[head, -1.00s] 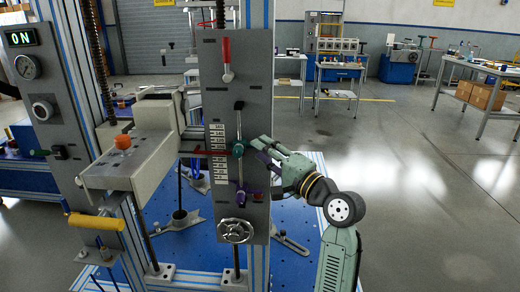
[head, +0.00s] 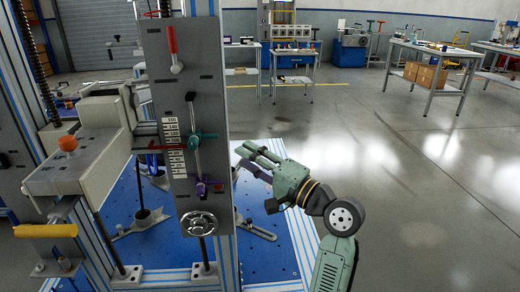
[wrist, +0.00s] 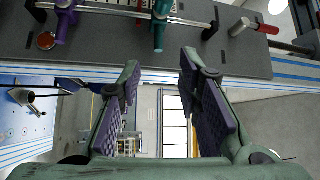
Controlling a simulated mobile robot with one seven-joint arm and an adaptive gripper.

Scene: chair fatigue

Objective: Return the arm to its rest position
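My gripper (head: 243,158) is at the right of the grey control panel (head: 182,90), clear of it. In the wrist view my gripper (wrist: 160,68) is open, its two purple-padded fingers apart with nothing between them. The panel also shows across the top of the wrist view (wrist: 190,45). A teal-knobbed lever (head: 197,138) and a purple slider (head: 201,188) are on the panel, to the left of my fingertips. My forearm runs down to the lower right of the head view.
A red-handled lever (head: 173,42) is high on the panel and a handwheel (head: 199,223) is low on it. The blue base plate (head: 265,205) lies below. Open floor (head: 400,190) stretches to the right, with workbenches (head: 437,57) farther back.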

